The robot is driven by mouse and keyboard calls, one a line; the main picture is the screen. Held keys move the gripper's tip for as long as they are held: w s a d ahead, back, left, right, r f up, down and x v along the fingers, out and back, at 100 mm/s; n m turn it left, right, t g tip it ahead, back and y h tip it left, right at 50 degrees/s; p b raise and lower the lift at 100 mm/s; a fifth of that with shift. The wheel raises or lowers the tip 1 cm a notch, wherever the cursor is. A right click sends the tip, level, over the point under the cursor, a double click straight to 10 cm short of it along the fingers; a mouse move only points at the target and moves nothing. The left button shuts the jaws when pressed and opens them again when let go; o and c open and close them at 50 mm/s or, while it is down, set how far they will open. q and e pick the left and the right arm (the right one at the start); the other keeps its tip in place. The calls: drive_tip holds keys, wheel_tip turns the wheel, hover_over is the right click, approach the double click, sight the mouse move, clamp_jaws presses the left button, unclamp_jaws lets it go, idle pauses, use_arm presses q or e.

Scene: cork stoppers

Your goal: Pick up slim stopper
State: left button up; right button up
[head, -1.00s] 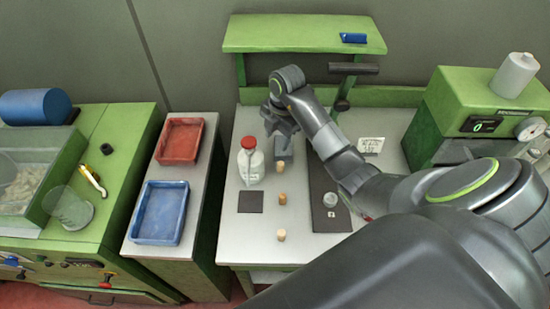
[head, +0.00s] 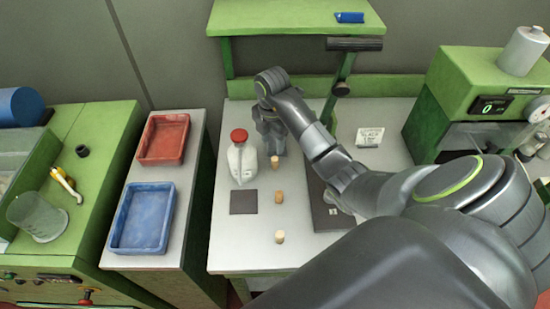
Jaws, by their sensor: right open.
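Three cork stoppers stand in a row on the grey worktop (head: 235,258). The far stopper (head: 275,163) looks the narrowest, the middle stopper (head: 279,197) is more tan, and the near stopper (head: 280,237) is short and pale. My right gripper (head: 273,148) points down just behind the far stopper, close to it in the picture. It is open with nothing seen in it; its fingertips are small, and whether they touch the stopper is not clear. My left gripper is out of view.
A white bottle with a red cap (head: 241,158) stands just left of my right gripper. A dark square pad (head: 243,201) lies in front of it. A dark mat (head: 326,218) is partly behind my arm. Red (head: 164,139) and blue (head: 142,217) trays sit at left.

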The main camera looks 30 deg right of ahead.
sight(275, 159)
wheel_tip(275, 159, down, 4)
drive_tip(key=b, duration=0.2)
drive_tip(key=shift+r+b, duration=0.15)
drive_tip(key=shift+b, duration=0.2)
drive_tip(key=shift+f+b, duration=0.45)
drive_tip(key=shift+b, duration=0.05)
drive_tip(key=f+b, duration=0.1)
drive_tip(key=f, duration=0.1)
drive_tip(key=b, duration=0.1)
drive_tip(key=shift+s+d+f+b, duration=0.15)
drive_tip(key=shift+d+f+b, duration=0.15)
drive_tip(key=shift+f, duration=0.4)
drive_tip(key=shift+f+p, duration=0.3)
drive_tip(key=shift+f, duration=0.5)
clamp_jaws()
